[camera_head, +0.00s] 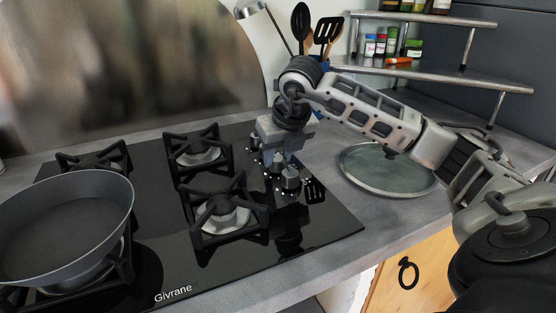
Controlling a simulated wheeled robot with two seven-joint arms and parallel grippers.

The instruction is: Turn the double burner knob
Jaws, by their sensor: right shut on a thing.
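The black glass cooktop (163,258) is set into the grey counter, with a strip of burner knobs along its right side. My right gripper (278,164) points down over this strip and is shut on a burner knob, which its fingers mostly hide. A grey knob (290,179) shows just at the front of the fingers. I cannot tell from the markings which knob is the double burner one. My left gripper is not in view.
A grey pan (65,225) stands on the front left burner. Bare black grates (225,208) stand left of the gripper. Utensils (301,25) and a spice shelf (430,68) stand behind.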

